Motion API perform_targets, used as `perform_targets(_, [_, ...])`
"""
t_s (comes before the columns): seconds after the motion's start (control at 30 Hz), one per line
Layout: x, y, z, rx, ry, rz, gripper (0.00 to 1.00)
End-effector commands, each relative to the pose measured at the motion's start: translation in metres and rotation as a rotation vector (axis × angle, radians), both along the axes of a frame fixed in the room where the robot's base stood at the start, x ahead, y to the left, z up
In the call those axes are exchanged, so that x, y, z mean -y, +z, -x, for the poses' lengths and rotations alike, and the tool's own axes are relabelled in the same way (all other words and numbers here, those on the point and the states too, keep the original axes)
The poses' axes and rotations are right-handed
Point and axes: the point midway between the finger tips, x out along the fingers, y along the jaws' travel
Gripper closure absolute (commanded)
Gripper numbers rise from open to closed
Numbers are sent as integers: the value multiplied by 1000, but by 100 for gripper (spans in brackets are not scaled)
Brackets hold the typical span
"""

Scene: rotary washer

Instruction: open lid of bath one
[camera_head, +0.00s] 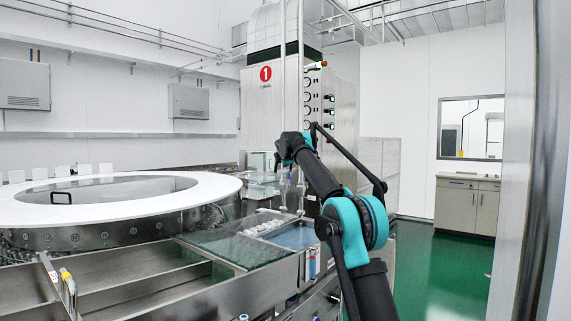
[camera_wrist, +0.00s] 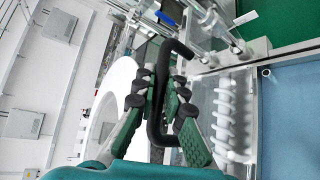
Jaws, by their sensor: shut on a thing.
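My gripper (camera_wrist: 162,85) has green, black-jointed fingers, shut on a black bent bar handle (camera_wrist: 178,48) in the wrist view. The handle runs between the fingers, its bent ends showing above and below them. A clear panel with white pegs (camera_wrist: 228,105) lies just right of the handle; I cannot tell where the lid of bath one ends. A blue bath surface (camera_wrist: 290,125) lies at the right of that view. In the head view, the blue bath (camera_head: 293,237) sits behind my arm, and my fingers cannot be made out.
A large round white-rimmed machine (camera_head: 130,208) fills the left, with a small black handle (camera_head: 61,197) on its disc. Metal trays (camera_head: 110,265) stand in front. A tall cabinet marked 1 (camera_head: 265,75) stands behind. Green floor (camera_head: 430,265) is clear at the right, before a counter (camera_head: 466,205).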

Motion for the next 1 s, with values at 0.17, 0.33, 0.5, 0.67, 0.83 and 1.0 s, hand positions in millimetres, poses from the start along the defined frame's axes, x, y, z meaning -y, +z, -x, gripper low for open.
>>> perform_targets(0.17, [-1,-1,0,-2,0,0,100])
perform_targets(0.33, [-1,-1,0,-1,1,0,87])
perform_targets(0.5, [-1,-1,0,-1,0,0,67])
perform_targets(0.67, [0,0,0,-1,0,0,67])
perform_targets(0.83, [0,0,1,0,0,0,67])
perform_targets(1.0, [1,4,12,0,1,0,67])
